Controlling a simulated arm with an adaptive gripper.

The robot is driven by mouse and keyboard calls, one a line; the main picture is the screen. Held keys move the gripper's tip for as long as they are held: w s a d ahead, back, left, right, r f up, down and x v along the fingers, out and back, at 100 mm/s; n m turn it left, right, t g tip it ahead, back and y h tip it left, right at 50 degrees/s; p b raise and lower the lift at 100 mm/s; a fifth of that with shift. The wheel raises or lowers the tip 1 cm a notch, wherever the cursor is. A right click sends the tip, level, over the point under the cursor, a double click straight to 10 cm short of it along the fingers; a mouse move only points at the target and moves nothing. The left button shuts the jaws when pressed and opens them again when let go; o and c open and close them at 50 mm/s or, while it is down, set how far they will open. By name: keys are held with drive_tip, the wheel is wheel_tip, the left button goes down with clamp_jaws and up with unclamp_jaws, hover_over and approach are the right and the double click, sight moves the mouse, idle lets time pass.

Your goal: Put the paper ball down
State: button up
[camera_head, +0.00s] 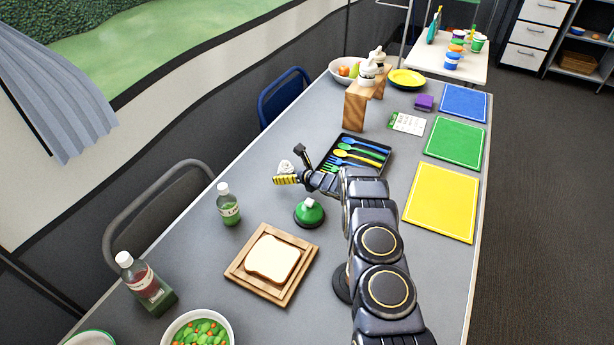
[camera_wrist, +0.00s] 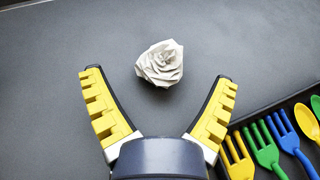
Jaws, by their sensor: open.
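The paper ball (camera_wrist: 160,63) is a crumpled whitish wad on the grey table. In the wrist view it lies beyond my fingertips, roughly midway between them and touching neither. In the head view the paper ball (camera_head: 285,167) shows just behind my gripper (camera_head: 290,168), partly hidden by it. My gripper also shows in the wrist view (camera_wrist: 157,75), with its two yellow-padded fingers spread wide and nothing between them.
A black tray (camera_head: 345,171) of coloured cutlery lies right beside my gripper. A green-domed object (camera_head: 309,212) and a green bottle (camera_head: 228,204) stand nearer the front. Bread (camera_head: 272,258) lies on a wooden board. Bare table lies left of the paper ball.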

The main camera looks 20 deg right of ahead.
drive_tip(key=v, duration=0.8)
drive_tip(key=shift+s+r, duration=0.15)
drive_tip(key=shift+s, duration=0.1)
drive_tip(key=s+a+r+n+g+y, duration=0.25)
drive_tip(key=a+r+n, duration=0.25)
drive_tip(key=a+r, duration=0.3)
drive_tip(key=s+a+r+n+g+y, duration=0.1)
drive_tip(key=s+a+r+n+y, duration=0.1)
drive_tip(key=a+r+n+y, duration=0.45)
drive_tip(key=s+a+r+n+g+h, duration=0.2)
drive_tip(key=s+a+r+n+g, duration=0.45)
drive_tip(key=s+a+r, duration=0.4)
drive_tip(key=s+d+n+g+h, duration=0.1)
drive_tip(key=s+n+g+h, duration=0.2)
drive_tip(key=s, duration=0.7)
drive_tip(key=s+d+n+g+h, duration=0.1)
drive_tip(key=s+d+n+h, duration=0.1)
drive_tip(key=s+n, duration=0.5)
drive_tip(key=s+d+n+h, duration=0.3)
drive_tip(key=s+d+h, duration=0.4)
drive_tip(key=s+d, duration=0.4)
drive_tip(key=s, duration=0.4)
drive_tip(key=shift+s+d+r, duration=0.2)
drive_tip(key=shift+r, duration=0.1)
